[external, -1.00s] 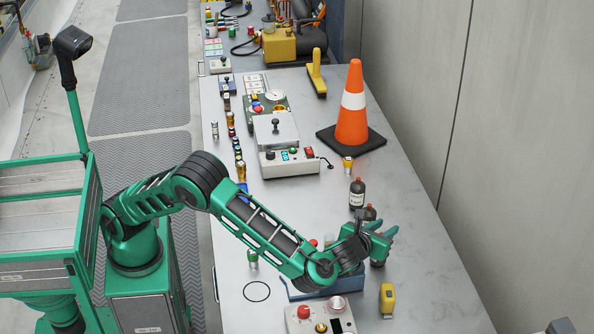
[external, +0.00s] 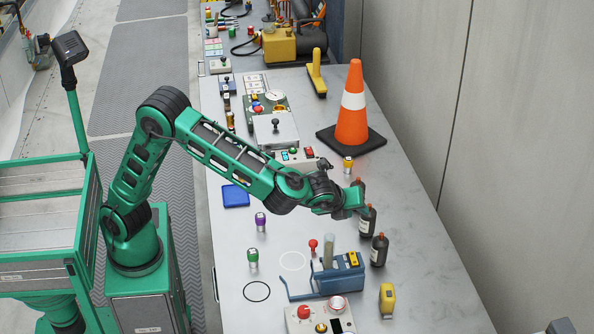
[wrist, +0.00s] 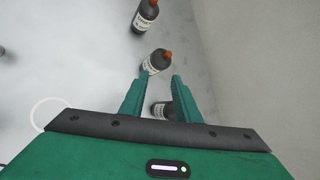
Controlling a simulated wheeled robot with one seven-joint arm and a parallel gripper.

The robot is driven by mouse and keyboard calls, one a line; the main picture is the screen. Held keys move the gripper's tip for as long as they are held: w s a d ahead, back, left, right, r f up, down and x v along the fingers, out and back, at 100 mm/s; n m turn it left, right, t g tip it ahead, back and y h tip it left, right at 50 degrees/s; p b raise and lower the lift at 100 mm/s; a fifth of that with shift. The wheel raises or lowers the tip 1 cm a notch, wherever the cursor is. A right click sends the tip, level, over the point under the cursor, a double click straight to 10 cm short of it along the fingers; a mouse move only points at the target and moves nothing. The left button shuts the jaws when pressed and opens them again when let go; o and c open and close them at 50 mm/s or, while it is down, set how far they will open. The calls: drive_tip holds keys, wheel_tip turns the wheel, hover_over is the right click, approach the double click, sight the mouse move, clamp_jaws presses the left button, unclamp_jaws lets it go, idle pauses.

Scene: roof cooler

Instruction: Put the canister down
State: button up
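Several dark bottles with orange-red caps and white labels, which look like the canisters, stand in a row on the bench's right side. The middle bottle (external: 367,221) is just below my gripper (external: 358,201); in the wrist view that bottle (wrist: 155,63) lies just past the fingertips. The front bottle (external: 378,251) stands clear, and in the wrist view it (wrist: 163,112) shows between the fingers, partly hidden. The far bottle (external: 358,186) is partly behind my gripper and shows whole in the wrist view (wrist: 146,16). My gripper's fingers (wrist: 159,80) are apart, with nothing clasped.
A blue carrier (external: 338,277) with a clear tube is at the front, by a yellow object (external: 387,300). A white ring (external: 292,261) and a black ring (external: 256,291) mark the bench. An orange cone (external: 352,110) stands behind the bottles. A wall is to the right.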

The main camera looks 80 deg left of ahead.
drive_tip(key=s+a+f+n+g+h, duration=0.1)
drive_tip(key=s+n, duration=0.4)
drive_tip(key=s, duration=1)
drive_tip(key=s+a+f+n+g+h, duration=0.1)
drive_tip(key=s+f+n+g+h, duration=0.1)
drive_tip(key=s, duration=1.4)
drive_tip(key=s+a+f+n+g+h, duration=0.1)
drive_tip(key=s+n, duration=0.6)
drive_tip(key=s, duration=0.9)
drive_tip(key=a+g+h, duration=0.1)
drive_tip(key=g, duration=0.1)
drive_tip(key=shift+f+n+g, duration=0.3)
drive_tip(key=shift+f+g, duration=0.05)
drive_tip(key=shift+g, duration=0.05)
drive_tip(key=shift+a, duration=0.1)
drive_tip(key=shift+w+f+h, duration=0.25)
drive_tip(key=shift+w+h, duration=0.05)
drive_tip(key=shift+w, duration=0.3)
